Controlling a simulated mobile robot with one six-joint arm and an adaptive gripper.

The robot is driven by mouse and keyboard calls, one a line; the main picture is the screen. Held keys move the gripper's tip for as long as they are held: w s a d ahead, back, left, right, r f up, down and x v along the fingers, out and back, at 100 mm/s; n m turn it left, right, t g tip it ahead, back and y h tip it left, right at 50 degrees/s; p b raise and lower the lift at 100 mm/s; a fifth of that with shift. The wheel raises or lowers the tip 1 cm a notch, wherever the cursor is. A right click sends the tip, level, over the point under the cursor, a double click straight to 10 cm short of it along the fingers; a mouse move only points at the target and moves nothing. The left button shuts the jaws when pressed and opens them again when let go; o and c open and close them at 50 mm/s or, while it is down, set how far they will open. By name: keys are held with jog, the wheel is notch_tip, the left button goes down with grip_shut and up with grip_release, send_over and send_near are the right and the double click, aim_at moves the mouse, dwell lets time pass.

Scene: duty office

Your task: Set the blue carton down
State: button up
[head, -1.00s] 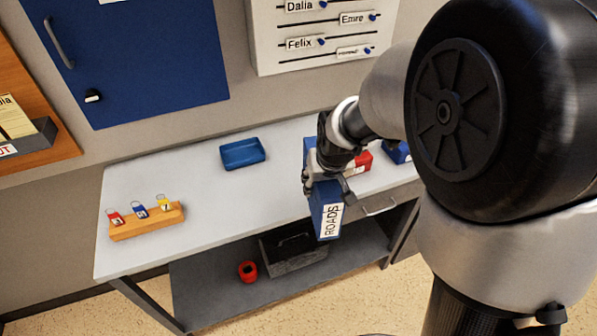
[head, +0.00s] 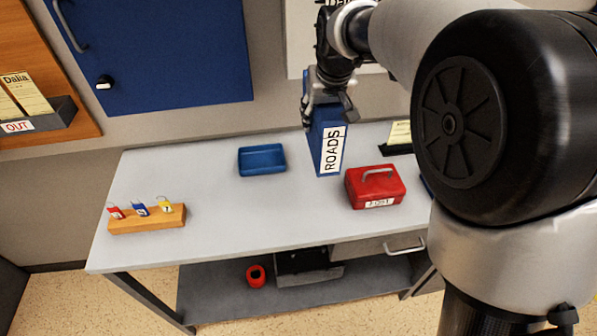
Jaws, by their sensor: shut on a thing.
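The blue carton (head: 322,145) is a tall box with a white label reading "ROADS". In the head view my gripper (head: 326,104) is above it and shut on its upper part. The carton hangs upright, slightly tilted in the picture, over the back part of the grey table (head: 240,222). Its lower end appears near the tabletop, but I cannot tell whether it touches.
A red box (head: 375,187) with a handle stands just right of the carton. A blue tray (head: 262,160) lies to the left. A wooden block (head: 147,219) with several coloured tags is at the far left. The table's front middle is clear.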

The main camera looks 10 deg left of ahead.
aim_at(324, 157)
notch_tip(324, 157, down, 20)
jog(key=b, duration=0.6)
jog(key=shift+r, duration=0.25)
jog(key=shift+f, duration=0.15)
jog(key=o, duration=1.5)
jog(key=shift+s+f, duration=0.1)
jog(key=shift+o, duration=0.2)
jog(key=p+v, duration=0.3)
jog(key=v, duration=0.9)
jog(key=shift+s+r, duration=0.1)
jog(key=shift+r, duration=0.15)
